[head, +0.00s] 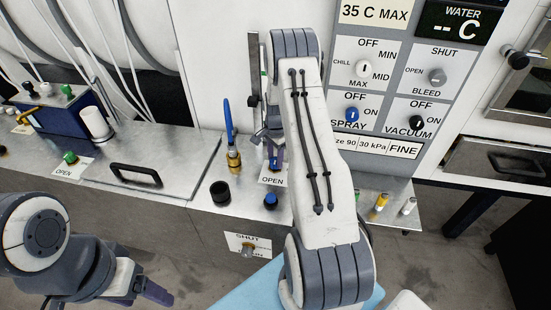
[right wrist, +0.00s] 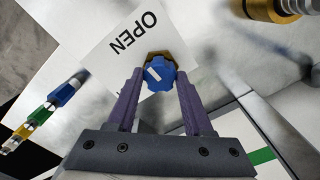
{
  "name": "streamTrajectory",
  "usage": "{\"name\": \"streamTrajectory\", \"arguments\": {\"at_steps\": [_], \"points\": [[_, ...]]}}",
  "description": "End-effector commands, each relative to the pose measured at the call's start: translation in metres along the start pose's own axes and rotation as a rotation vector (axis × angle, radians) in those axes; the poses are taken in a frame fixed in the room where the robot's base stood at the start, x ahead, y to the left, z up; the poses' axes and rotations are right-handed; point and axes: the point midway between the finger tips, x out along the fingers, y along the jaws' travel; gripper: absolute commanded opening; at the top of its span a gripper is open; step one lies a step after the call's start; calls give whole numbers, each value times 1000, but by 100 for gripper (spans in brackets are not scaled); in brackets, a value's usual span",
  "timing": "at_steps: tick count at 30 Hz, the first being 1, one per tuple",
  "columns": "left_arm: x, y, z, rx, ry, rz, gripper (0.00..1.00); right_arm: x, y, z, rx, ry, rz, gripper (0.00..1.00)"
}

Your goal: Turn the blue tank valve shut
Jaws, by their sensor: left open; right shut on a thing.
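The blue tank valve is a small blue knob (right wrist: 160,76) on a brass base in the right wrist view. A white mark on its top points toward the OPEN label (right wrist: 130,38). My right gripper (right wrist: 157,84) is shut on the knob, with one purple finger on each side. In the head view the knob (head: 277,164) shows just below my right gripper (head: 268,142), partly hidden by my right arm. My left gripper (head: 155,292) is open and empty at the lower left, away from the valve.
A brass fitting with a tall blue handle (head: 228,132) stands left of the valve. A black knob (head: 220,193) and a second blue knob (head: 270,201) sit at the bench front. A green knob (head: 70,158) and black handle (head: 136,173) are farther left. A control panel (head: 400,95) stands right.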

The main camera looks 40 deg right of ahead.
Motion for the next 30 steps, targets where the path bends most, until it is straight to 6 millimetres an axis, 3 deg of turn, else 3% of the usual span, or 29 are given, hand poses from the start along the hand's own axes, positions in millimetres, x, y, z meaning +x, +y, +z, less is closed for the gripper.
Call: {"name": "streamTrajectory", "arguments": {"at_steps": [30], "points": [[32,-2,2,2,0,0,70,0,0,0,-904,1,-1,0]]}}
